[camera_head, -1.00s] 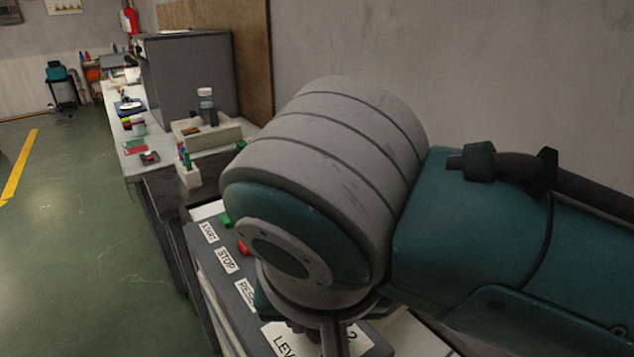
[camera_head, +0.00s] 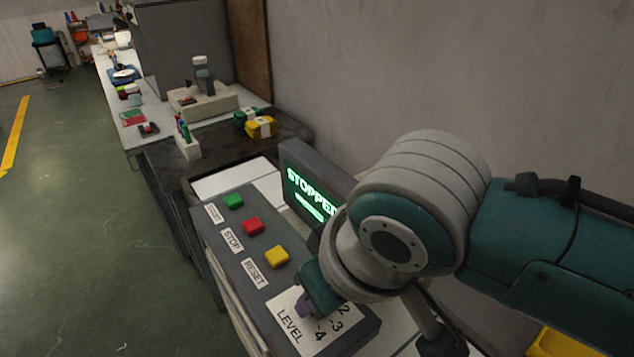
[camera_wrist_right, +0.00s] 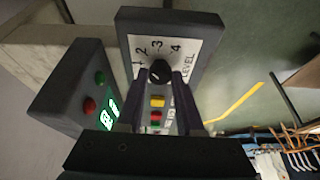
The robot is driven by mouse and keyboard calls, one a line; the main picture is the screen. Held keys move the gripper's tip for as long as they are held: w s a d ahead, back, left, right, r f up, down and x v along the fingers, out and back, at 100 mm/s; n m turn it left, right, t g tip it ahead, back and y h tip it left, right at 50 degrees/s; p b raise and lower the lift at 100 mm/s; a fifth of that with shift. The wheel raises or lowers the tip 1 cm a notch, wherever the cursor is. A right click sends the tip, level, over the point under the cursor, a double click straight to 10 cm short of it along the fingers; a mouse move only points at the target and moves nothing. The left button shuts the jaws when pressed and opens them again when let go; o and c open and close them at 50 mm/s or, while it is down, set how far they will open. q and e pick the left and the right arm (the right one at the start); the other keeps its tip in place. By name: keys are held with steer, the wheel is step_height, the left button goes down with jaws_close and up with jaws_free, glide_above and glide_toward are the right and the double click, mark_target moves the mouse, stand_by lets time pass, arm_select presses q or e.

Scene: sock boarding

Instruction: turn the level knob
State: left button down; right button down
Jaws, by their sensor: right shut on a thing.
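The level knob (camera_wrist_right: 160,71) is a black round knob on a white LEVEL label (camera_wrist_right: 176,45) numbered 1 to 4, seen in the right wrist view. My right gripper (camera_wrist_right: 161,85) has a dark finger on each side of the knob and is shut on it. In the head view my right gripper (camera_head: 312,295) is down at the LEVEL label (camera_head: 290,318) on the control box, and its wrist hides the knob and part of the scale. The knob's exact setting is hard to read. My left gripper is in neither view.
The control box has green (camera_head: 233,201), red (camera_head: 252,226) and yellow (camera_head: 277,257) buttons beside the label. A screen (camera_head: 312,195) reading STOPPED stands behind them, close to my right wrist. A bench (camera_head: 150,165) with small items runs away at the left.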

steer(key=shift+w+d+n+y, duration=0.1)
steer(key=shift+n+y, duration=0.2)
steer(key=shift+n, duration=0.7)
steer(key=n+g, duration=0.1)
steer(key=n, duration=0.1)
steer(key=shift+w+n, duration=0.1)
steer(key=shift+n, duration=0.2)
steer(key=n+g+y+b, duration=0.1)
steer(key=n+b, duration=0.1)
steer(key=n, duration=0.1)
steer(key=shift+w+d+f, duration=0.1)
steer(key=shift+f, duration=0.05)
steer(key=shift+n+g+b, duration=0.4)
steer(key=shift+n+b, duration=0.05)
steer(key=shift+n, duration=0.35)
steer(key=c, duration=0.5)
jaws_free()
steer(key=shift+c, duration=0.2)
steer(key=shift+r, duration=0.2)
